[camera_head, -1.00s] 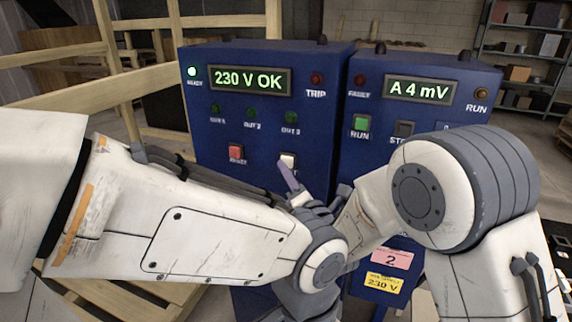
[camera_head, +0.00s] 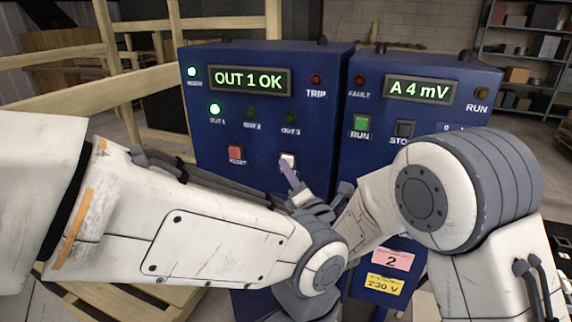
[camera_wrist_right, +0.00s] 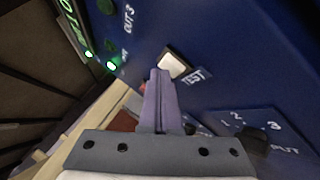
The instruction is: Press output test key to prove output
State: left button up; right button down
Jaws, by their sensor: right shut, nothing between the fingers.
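The blue panel on the left (camera_head: 265,130) has a display (camera_head: 250,81) reading "OUT 1 OK". Its OUT 1 lamp (camera_head: 215,109) glows green; the OUT 2 and OUT 3 lamps (camera_head: 251,112) are dark. The white test key (camera_head: 288,158) is low on the panel, right of a red button (camera_head: 236,152). My right gripper (camera_head: 287,169) is shut and empty, its purple fingertips just at the key's lower edge. In the right wrist view the white key (camera_wrist_right: 173,64), labelled TEST, sits right beyond the fingertips (camera_wrist_right: 159,74). I cannot tell whether they touch. My left gripper does not show.
A second blue panel (camera_head: 465,115) stands to the right, with a display (camera_head: 418,89) reading "A 4 mV", a green RUN button (camera_head: 361,123) and a dark stop button (camera_head: 404,129). Wooden rails (camera_head: 90,83) stand at the left. Shelves (camera_head: 520,55) are at the back right.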

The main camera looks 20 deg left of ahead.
dwell(0.4)
jog(key=shift+s+b, duration=0.5)
jog(key=shift+s, duration=0.35)
jog(key=shift+s, duration=0.1)
jog(key=s+b, duration=0.1)
jog(key=s, duration=0.4)
jog(key=shift+a+b, duration=0.1)
jog(key=shift+b, duration=0.3)
jog(key=shift+w, duration=0.1)
